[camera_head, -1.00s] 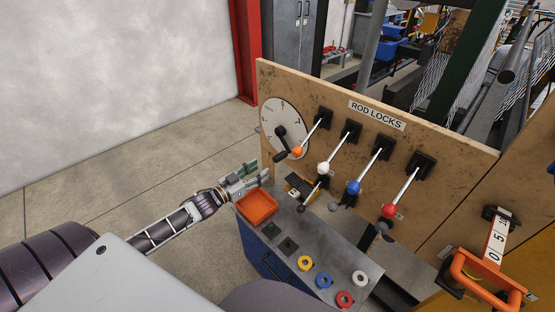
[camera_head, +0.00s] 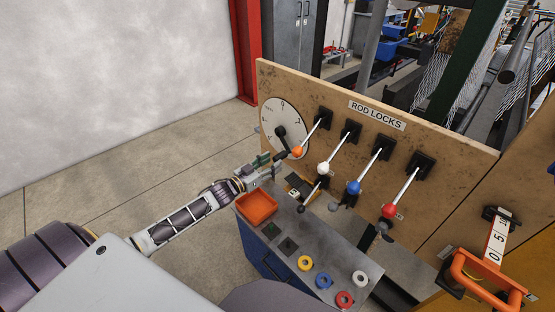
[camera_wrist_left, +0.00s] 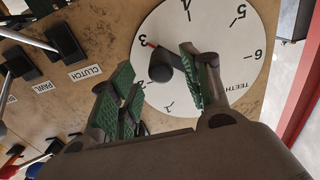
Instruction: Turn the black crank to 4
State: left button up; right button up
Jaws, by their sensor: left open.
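The black crank (camera_head: 281,132) is mounted on a round white numbered dial (camera_head: 268,118) at the left end of the wooden panel. In the left wrist view the crank's black knob (camera_wrist_left: 160,66) shows in front of the dial (camera_wrist_left: 215,30), and a red pointer tip shows near the 3. My left gripper (camera_head: 268,163) is open just below and left of the crank handle. In the left wrist view its green-padded fingers (camera_wrist_left: 157,70) appear on either side of the knob. I cannot tell whether they touch it. My right gripper is not in view.
Levers with orange (camera_head: 297,152), white (camera_head: 323,168), blue (camera_head: 353,187) and red (camera_head: 389,210) knobs stand right of the dial. An orange tray (camera_head: 257,221) and coloured rings sit on the grey bench top (camera_head: 317,235) below. Open floor lies left of the panel.

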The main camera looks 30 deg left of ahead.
aim_at(277, 159)
pick_arm(q)
jog(key=x, duration=0.2)
jog(key=shift+w+d, duration=0.15)
jog(key=shift+w, duration=0.2)
jog(key=shift+w+d, duration=0.2)
jog(key=shift+w, duration=0.35)
jog(key=shift+c, duration=0.5)
jog(key=c, duration=1)
grip_shut()
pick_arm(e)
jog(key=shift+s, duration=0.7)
